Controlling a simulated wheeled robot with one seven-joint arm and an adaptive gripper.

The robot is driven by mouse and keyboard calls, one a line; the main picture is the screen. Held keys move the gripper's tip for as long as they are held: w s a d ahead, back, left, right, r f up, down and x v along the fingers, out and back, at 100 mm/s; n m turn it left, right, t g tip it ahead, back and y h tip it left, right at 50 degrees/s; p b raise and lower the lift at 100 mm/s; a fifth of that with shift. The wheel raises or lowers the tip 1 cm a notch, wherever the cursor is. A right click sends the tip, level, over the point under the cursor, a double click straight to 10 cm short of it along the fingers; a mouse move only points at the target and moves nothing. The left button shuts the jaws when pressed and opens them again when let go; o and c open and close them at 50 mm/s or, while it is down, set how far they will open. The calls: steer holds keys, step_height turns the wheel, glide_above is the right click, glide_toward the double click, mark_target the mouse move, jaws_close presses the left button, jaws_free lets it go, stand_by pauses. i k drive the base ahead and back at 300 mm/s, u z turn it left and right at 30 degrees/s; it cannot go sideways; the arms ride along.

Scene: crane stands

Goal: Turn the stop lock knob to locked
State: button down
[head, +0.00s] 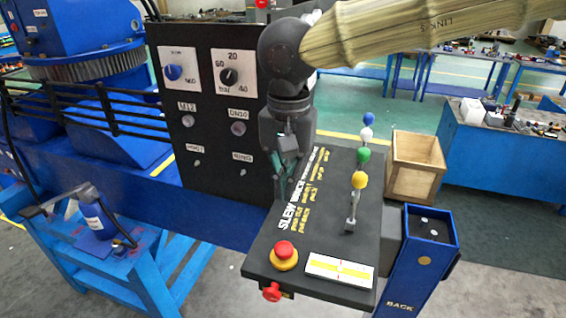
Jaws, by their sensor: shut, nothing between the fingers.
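A red mushroom stop button (284,249) on a yellow base sits at the front left of the black sloped console (325,240). A small red knob (271,292) sticks out of the console's front face just below it. It may be the stop lock knob, but no readable label shows beside it, and its turned position is too small to tell. My gripper (281,190) points down over the back left part of the console, beside the "SLEW BENCH" lettering. It is shut and empty, behind and apart from both red parts. It hides part of the lettering.
Levers with blue, white, green and yellow (359,180) balls stand right of my gripper. A black panel (213,120) with dials rises behind left. A blue box (420,262) and a wooden crate (416,168) stand right. A blue stand (120,255) is left. Floor shows at front left.

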mark_target(271, 295)
steer(key=k, duration=1)
